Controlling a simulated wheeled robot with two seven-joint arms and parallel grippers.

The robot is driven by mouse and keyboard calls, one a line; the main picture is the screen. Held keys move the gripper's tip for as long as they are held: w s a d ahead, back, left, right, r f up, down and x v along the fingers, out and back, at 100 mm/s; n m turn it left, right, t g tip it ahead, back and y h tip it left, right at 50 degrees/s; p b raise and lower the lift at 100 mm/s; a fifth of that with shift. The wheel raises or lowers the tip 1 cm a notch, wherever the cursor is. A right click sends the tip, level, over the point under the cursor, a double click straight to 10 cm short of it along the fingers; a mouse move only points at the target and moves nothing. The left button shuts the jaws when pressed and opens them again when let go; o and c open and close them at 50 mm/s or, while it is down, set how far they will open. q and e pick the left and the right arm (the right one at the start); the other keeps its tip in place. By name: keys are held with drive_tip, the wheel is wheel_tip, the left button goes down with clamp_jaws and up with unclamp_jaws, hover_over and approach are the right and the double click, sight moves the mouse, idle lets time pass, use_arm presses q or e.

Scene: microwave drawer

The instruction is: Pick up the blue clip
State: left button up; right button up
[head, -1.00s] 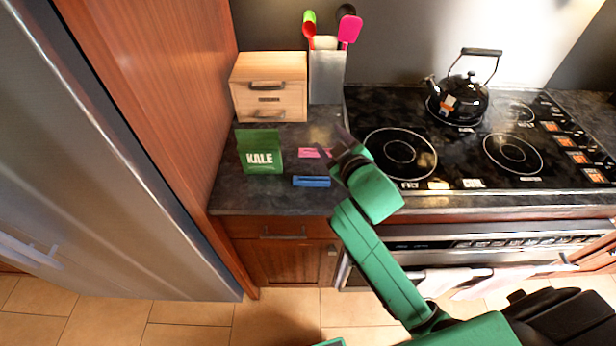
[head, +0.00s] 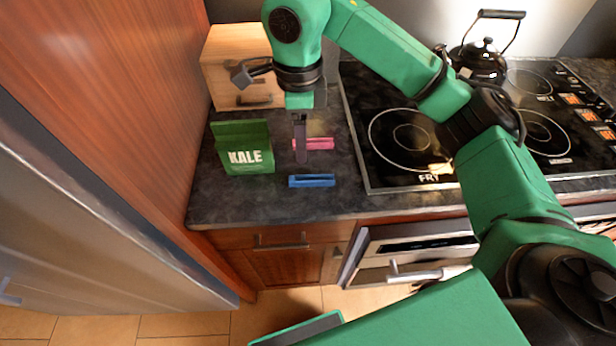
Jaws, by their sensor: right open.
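The blue clip (head: 312,181) lies flat on the dark countertop near its front edge, fully visible in the head view. My right gripper (head: 300,155) hangs over the counter with its fingers pointing down, open and empty. Its fingertips show just behind the blue clip, apart from it, and cover the left part of a pink clip (head: 320,144). The fingers overlap from this angle, so the gap between them is hard to see. My left gripper is not in view.
A green KALE packet (head: 243,148) stands left of the clips. A small wooden drawer box (head: 228,60) stands behind. The stove (head: 400,170) with a black kettle (head: 482,62) is to the right. The counter's front edge is close before the blue clip.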

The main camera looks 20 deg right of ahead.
sight(301, 175)
wheel_tip(301, 175, down, 11)
drive_tip(key=p, duration=0.4)
drive_tip(key=shift+a+r, duration=0.1)
drive_tip(key=shift+f, duration=0.35)
clamp_jaws()
